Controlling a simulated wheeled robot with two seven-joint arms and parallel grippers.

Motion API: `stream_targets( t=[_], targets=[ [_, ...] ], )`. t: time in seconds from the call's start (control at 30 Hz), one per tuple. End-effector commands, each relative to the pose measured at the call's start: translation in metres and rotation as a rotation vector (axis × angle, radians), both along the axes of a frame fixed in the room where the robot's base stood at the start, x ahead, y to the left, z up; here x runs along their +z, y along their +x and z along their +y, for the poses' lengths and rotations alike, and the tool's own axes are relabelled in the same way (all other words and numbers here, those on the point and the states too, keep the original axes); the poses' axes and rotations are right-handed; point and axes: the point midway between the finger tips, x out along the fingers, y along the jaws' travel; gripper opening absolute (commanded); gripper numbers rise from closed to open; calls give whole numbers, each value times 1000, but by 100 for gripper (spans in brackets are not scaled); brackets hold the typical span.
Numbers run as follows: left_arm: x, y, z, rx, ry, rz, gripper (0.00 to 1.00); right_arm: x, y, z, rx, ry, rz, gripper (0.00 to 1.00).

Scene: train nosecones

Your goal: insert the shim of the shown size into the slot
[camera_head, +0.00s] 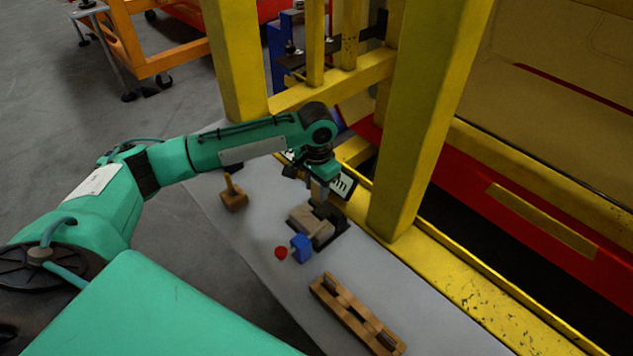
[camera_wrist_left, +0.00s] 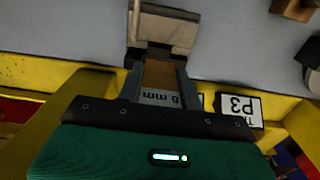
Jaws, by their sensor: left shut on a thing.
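My left gripper (camera_head: 319,203) is over the grey table, pointing down just above a beige block (camera_head: 308,222) on a dark base. In the left wrist view, the fingers of the gripper (camera_wrist_left: 157,82) are shut on a brownish flat shim (camera_wrist_left: 158,73) with a white label ending in "mm"; its digit is hard to read. The beige block (camera_wrist_left: 165,30) lies just beyond the fingertips. The slot is not clearly visible, and I cannot tell whether the shim touches the block. My right gripper is out of view.
A blue block (camera_head: 301,248) with a red knob (camera_head: 281,252), a wooden rack (camera_head: 352,312) and a handled wooden block (camera_head: 234,198) are nearby. A yellow post (camera_head: 425,120) rises to the right.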

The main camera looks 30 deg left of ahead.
Motion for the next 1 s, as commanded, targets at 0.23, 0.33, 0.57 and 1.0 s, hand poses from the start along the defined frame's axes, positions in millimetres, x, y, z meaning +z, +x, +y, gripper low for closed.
stream_targets(
  t=[0.23, 0.33, 0.57, 1.0],
  targets=[
    [-28, -1, 0, 1, 1, 2, 4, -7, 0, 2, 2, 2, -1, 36],
    [-39, 0, 0, 2, 0, 2, 4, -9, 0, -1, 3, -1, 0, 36],
    [-54, 0, 0, 1, 0, 1, 4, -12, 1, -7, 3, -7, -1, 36],
    [-57, 0, 0, 0, 0, 1, 4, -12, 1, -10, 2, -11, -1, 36]
  ],
)
